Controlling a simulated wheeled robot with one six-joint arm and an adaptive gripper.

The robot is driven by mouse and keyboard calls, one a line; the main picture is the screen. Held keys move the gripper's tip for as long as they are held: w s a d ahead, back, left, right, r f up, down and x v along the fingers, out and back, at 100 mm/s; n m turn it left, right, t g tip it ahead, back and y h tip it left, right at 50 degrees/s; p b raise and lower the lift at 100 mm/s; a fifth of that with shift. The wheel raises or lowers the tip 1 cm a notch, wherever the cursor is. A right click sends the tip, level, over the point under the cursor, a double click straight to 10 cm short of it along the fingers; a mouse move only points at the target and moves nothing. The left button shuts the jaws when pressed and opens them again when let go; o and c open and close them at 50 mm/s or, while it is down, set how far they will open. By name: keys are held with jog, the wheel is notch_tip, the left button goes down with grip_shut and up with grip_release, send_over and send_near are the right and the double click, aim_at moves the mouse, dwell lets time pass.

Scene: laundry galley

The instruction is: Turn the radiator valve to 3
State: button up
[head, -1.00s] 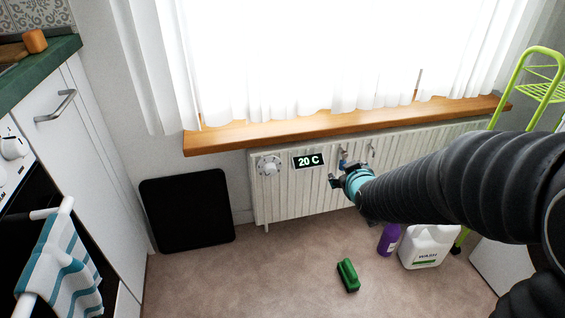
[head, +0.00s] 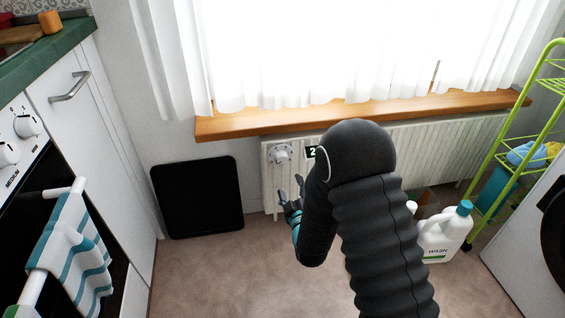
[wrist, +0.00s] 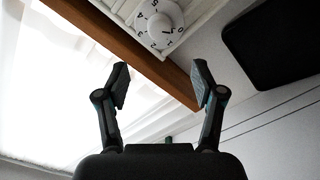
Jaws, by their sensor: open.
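The radiator valve (head: 280,153) is a white round knob on a dial at the radiator's upper left. In the wrist view the valve (wrist: 160,20) shows at the top, with numbers around its rim. A dark mark on the knob seems to point toward the low numbers; the exact setting is hard to read. My gripper (head: 290,188) is open and empty, below and slightly right of the valve, apart from it. In the wrist view its fingers (wrist: 160,85) are spread, with the valve beyond them. The display (head: 310,152) is mostly hidden by my arm; only a "2" shows.
The white radiator (head: 440,150) hangs under a wooden sill (head: 240,127). A black panel (head: 198,197) leans on the wall at left. A white jug (head: 445,235) and a green rack (head: 505,150) stand at right. Floor left of my arm is clear.

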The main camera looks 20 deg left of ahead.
aim_at(282, 161)
jog(key=x, duration=1.3)
jog(key=shift+s+p, duration=0.1)
jog(key=shift+p, duration=0.25)
jog(key=c, duration=1.1)
